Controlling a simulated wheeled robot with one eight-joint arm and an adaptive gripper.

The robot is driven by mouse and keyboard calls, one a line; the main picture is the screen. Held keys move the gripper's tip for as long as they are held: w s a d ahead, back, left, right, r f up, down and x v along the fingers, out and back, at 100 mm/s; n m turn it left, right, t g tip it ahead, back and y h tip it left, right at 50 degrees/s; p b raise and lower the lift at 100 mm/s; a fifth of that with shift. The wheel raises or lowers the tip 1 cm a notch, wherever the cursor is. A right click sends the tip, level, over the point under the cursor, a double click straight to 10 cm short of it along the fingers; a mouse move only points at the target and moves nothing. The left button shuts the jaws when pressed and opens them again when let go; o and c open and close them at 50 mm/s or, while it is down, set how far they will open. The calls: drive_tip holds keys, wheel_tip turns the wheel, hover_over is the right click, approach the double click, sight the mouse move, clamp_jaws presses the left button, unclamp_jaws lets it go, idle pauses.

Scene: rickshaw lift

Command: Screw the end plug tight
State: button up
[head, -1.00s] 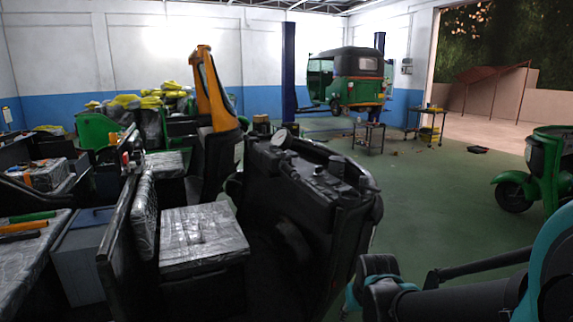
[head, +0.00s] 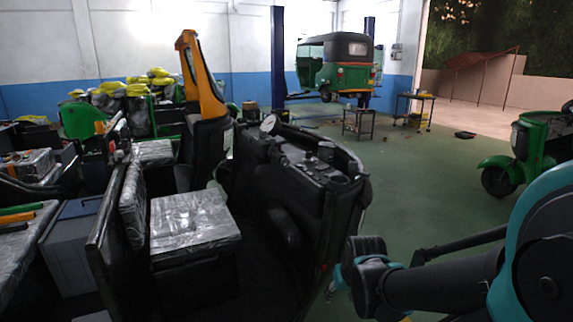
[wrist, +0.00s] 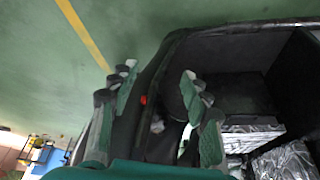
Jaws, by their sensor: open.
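My gripper (wrist: 157,78) shows in the wrist view with its two green and grey fingers spread apart and nothing held between them. Behind the gap is a dark vehicle body with a small red spot (wrist: 143,100) and a small pale part (wrist: 157,126). I cannot tell whether either belongs to the end plug, and I cannot pick out the plug in either view. In the head view my arm reaches in from the lower right, beside the black dashboard panel (head: 310,165); the gripper is not clearly seen there.
A plastic-wrapped seat (head: 195,218) and an orange-yellow front panel (head: 203,80) stand left of the dashboard. A green rickshaw (head: 345,65) is at the back, and another green vehicle (head: 520,155) stands at right.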

sight(286, 162)
drive_tip(key=w+a+r+n+t+y, duration=0.45)
drive_tip(key=w+a+r+y, duration=0.25)
drive_tip(key=w+a+r, duration=0.55)
drive_tip(key=w+d+r+t, duration=0.3)
drive_tip(key=w+r+t, duration=0.1)
drive_tip(key=w+r, duration=0.25)
drive_tip(key=w+d+r+t, duration=0.3)
drive_tip(key=w+r+t, duration=0.15)
drive_tip(key=w, duration=0.25)
drive_tip(key=shift+g, duration=0.5)
drive_tip(key=x, duration=1.7)
drive_tip(key=shift+w+d+r, duration=0.15)
drive_tip(key=shift+w, duration=0.05)
drive_tip(key=shift+c, duration=0.6)
clamp_jaws()
